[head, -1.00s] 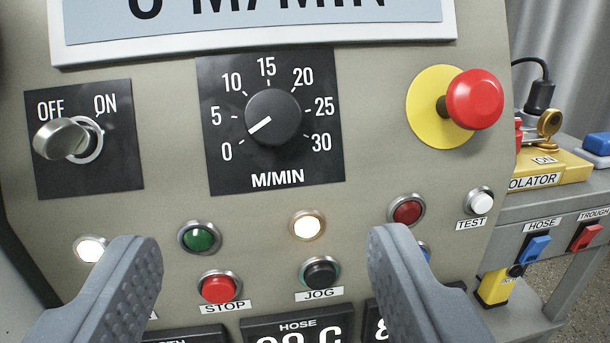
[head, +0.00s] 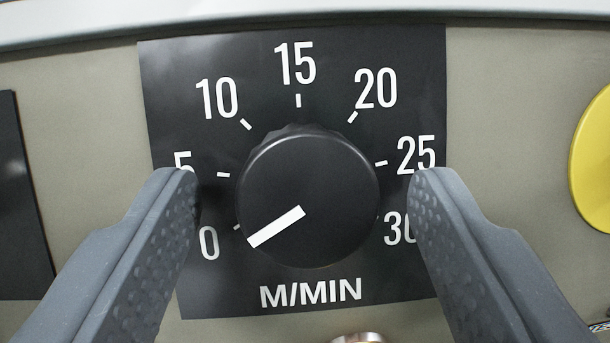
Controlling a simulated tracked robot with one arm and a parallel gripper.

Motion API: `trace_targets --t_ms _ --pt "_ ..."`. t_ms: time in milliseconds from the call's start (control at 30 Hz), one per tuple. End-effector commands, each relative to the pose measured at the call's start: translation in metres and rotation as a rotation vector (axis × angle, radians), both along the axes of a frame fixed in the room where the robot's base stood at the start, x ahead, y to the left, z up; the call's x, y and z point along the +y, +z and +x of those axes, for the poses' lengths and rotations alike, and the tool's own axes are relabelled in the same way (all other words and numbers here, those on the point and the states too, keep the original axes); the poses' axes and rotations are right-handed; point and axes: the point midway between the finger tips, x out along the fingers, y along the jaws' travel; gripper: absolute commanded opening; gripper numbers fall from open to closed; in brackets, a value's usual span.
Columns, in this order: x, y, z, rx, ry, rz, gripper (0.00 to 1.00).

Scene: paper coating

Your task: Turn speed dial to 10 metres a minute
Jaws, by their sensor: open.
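The speed dial (head: 318,180) is a round black knob with a white pointer line, in the middle of the head view. Its pointer aims down and left at the 0 mark. The dial plate (head: 390,290) is black with white numbers from 0 to 30 and the word M/MIN. The 10 mark is at the upper left of the knob. My gripper (head: 303,180) is open, with one grey finger on each side of the knob. Gaps show between both fingers and the knob in the picture. The fingers partly cover the 5 and the edge of the 30.
The yellow disc (head: 595,165) of the stop button is at the right edge. Part of the black switch plate (head: 20,210) is at the left edge. A metal rim of a lamp or button (head: 357,338) shows at the bottom.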

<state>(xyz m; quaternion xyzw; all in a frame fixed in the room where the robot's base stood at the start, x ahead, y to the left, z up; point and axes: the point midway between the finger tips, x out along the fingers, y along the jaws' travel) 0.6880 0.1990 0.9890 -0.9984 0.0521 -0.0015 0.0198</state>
Motion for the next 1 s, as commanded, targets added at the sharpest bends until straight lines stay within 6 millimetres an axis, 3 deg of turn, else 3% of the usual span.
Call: trace_targets --t_ms 233,267,400,733,1000 --pt "-0.0005 -0.0001 0.0009 0.001 0.000 0.000 0.58" --pt "-0.0005 -0.0001 0.0009 0.001 0.000 0.000 0.53" --pt "-0.0006 -0.0003 0.0007 0.001 -0.001 0.000 0.14" --pt "0.0010 0.0003 0.0006 0.003 -0.009 0.025 0.14" --pt "0.0027 0.0030 0.0009 -0.002 -0.067 0.156 0.14"
